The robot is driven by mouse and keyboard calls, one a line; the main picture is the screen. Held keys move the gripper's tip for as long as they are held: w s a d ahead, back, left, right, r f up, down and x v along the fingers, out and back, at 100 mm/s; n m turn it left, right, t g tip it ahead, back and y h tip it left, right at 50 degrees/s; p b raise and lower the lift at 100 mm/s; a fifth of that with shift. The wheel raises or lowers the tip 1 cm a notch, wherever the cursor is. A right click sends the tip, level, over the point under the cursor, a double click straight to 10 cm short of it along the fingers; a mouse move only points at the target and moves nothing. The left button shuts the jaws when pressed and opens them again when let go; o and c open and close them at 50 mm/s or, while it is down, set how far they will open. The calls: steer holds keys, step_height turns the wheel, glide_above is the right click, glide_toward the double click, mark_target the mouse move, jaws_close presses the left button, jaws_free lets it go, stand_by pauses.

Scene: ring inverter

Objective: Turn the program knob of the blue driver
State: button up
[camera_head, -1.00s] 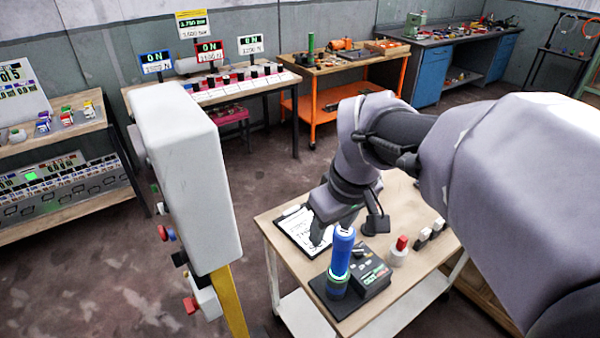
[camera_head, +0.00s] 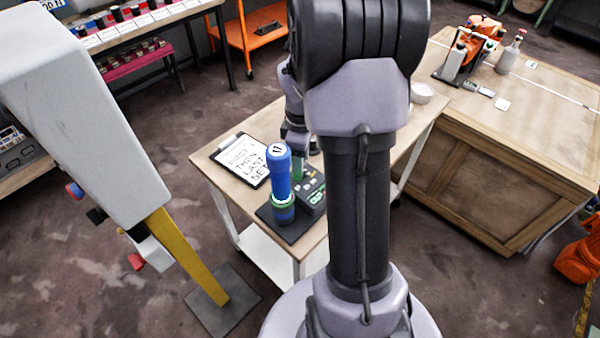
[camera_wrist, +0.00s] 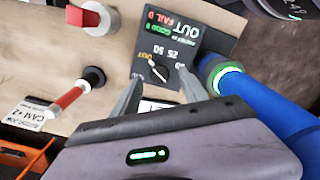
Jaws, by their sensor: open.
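The blue driver (camera_head: 277,178) stands upright on a dark base on the small table, with a green ring low on its body. In the wrist view its blue body (camera_wrist: 265,110) lies at the right with a glowing ring. Beside it is a dark control box (camera_head: 312,192) with lit lettering. In the wrist view the box face (camera_wrist: 185,35) carries a small knob (camera_wrist: 158,72) with a white pointer, near marks reading 25 and 50. My gripper (camera_wrist: 157,88) is open and empty, its two fingers on either side of the knob in the picture. Contact cannot be told.
A clipboard (camera_head: 240,158) lies left of the driver. A grey panel on a yellow post (camera_head: 190,255) stands left. A wooden crate table (camera_head: 520,170) stands right.

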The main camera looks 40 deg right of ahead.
step_height(320, 180, down, 2)
steer(key=shift+f, duration=0.15)
jaws_close()
steer(key=shift+m, duration=0.4)
steer(key=m, duration=0.2)
steer(key=shift+m, duration=0.4)
steer(key=m+p, duration=0.1)
steer(key=m, duration=0.3)
steer(key=shift+m, duration=0.3)
